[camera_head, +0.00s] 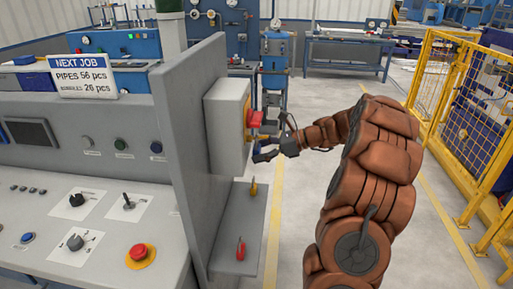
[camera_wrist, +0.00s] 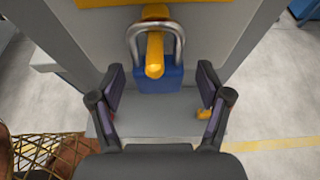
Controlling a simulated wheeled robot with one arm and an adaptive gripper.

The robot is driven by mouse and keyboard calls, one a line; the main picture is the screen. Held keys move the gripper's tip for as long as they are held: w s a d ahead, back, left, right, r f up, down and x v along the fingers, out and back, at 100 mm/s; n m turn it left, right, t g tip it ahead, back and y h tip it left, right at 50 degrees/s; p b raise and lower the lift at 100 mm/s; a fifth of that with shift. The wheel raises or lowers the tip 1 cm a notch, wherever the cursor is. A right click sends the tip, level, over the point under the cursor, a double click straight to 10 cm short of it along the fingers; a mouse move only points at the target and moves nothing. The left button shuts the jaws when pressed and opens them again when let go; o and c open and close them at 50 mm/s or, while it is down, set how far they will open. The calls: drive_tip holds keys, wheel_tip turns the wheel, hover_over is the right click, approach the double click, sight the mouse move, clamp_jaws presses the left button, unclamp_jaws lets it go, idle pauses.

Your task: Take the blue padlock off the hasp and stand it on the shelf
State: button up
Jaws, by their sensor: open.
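The blue padlock (camera_wrist: 173,81) hangs by its silver shackle (camera_wrist: 181,39) around the yellow hasp (camera_wrist: 155,58) in the wrist view. My gripper (camera_wrist: 160,74) is open, with one finger on each side of the padlock and a gap between each finger and the blue body. In the head view my gripper (camera_head: 274,146) is beside the grey switch box (camera_head: 226,128), and the padlock is hard to make out there. The grey shelf (camera_head: 228,224) is below the box; it also shows below the padlock in the wrist view (camera_wrist: 158,122).
A yellow padlock-like item (camera_head: 253,189) stands at the back of the shelf and a red one (camera_head: 240,250) nearer the front. Shelf surface between them is clear. A red handle (camera_head: 254,118) sticks out from the box. A tall grey panel (camera_head: 190,130) borders the shelf's left side.

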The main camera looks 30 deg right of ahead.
drive_tip(key=shift+w+a+f, duration=0.2)
drive_tip(key=shift+w+a, duration=0.1)
drive_tip(key=shift+a, duration=0.2)
drive_tip(key=shift+d, duration=0.1)
drive_tip(key=c, duration=1.3)
drive_tip(key=shift+r, duration=0.1)
drive_tip(key=shift+r, duration=0.2)
drive_tip(key=s+d+b, duration=0.4)
drive_tip(key=s+d, duration=0.8)
drive_tip(key=d, duration=0.1)
drive_tip(key=shift+d+r, duration=0.3)
drive_tip(key=shift+r, duration=0.15)
drive_tip(key=shift+f, duration=0.15)
drive_tip(key=shift+d+p, duration=0.1)
drive_tip(key=shift+p, duration=0.3)
drive_tip(key=s+d+p, duration=0.3)
drive_tip(key=d, duration=0.1)
drive_tip(key=shift+s+p, duration=0.25)
drive_tip(key=shift+p, duration=0.05)
